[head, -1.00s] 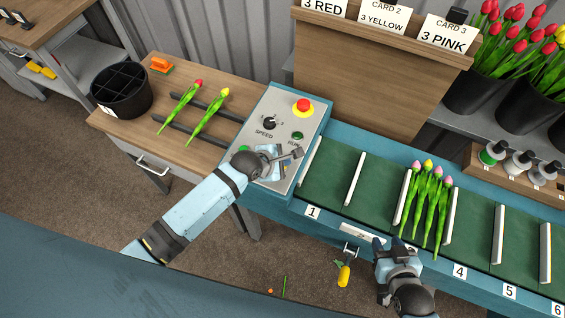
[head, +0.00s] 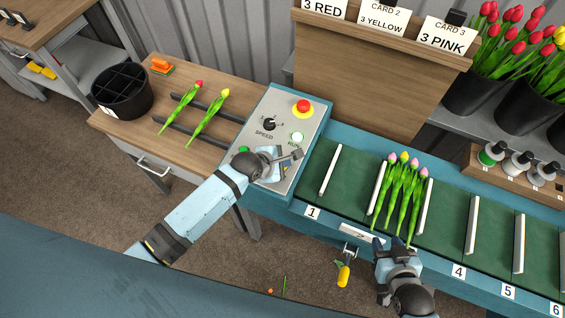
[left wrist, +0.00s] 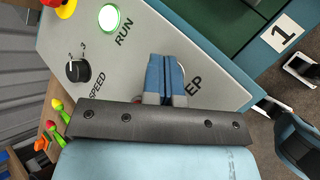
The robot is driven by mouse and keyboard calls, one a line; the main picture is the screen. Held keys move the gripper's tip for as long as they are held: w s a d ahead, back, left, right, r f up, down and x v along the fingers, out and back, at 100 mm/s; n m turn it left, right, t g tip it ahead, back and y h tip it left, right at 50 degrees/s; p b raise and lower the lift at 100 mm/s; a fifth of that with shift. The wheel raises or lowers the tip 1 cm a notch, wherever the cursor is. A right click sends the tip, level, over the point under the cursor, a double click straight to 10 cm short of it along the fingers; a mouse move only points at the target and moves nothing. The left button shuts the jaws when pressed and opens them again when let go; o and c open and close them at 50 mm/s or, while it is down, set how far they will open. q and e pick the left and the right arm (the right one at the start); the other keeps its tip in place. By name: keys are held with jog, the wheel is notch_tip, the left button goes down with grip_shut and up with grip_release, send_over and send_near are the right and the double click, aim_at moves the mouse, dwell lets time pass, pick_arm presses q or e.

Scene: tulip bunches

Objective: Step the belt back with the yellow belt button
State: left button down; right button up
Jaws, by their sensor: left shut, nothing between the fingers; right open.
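My left gripper (head: 278,164) is shut with its fingertips down at the lower part of the grey control panel (head: 293,128). In the left wrist view its blue fingers (left wrist: 165,80) cover part of the panel beside the letters "EP". The yellow belt button is not visible; the gripper hides that spot. The green belt (head: 337,203) has white dividers, and several tulips (head: 401,190) with pink and yellow heads lie between two of them near slot 2 to 3. My right gripper (head: 391,250) is open and empty at the belt's front edge.
The run lamp (head: 298,138) glows, and it also shows green in the left wrist view (left wrist: 110,18). A red stop button (head: 303,107) and a speed knob (head: 269,124) sit on the panel. Two tulips (head: 209,117) lie on a rack beside a black bucket (head: 121,89).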

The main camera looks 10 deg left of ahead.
pick_arm(q)
jog(key=shift+r+p, duration=0.45)
jog(key=shift+r, duration=2.65)
jog(key=s+a+f+m+t+y, duration=0.1)
jog(key=s+a+f+m, duration=0.1)
jog(key=s+a+m, duration=0.3)
jog(key=s+a+f+m+t+y, duration=0.1)
jog(key=s+a+m, duration=0.4)
jog(key=s+m, duration=0.8)
jog(key=f+m+t, duration=0.1)
jog(key=m, duration=0.3)
jog(key=shift+a+f, duration=0.2)
jog(key=shift+d, duration=0.1)
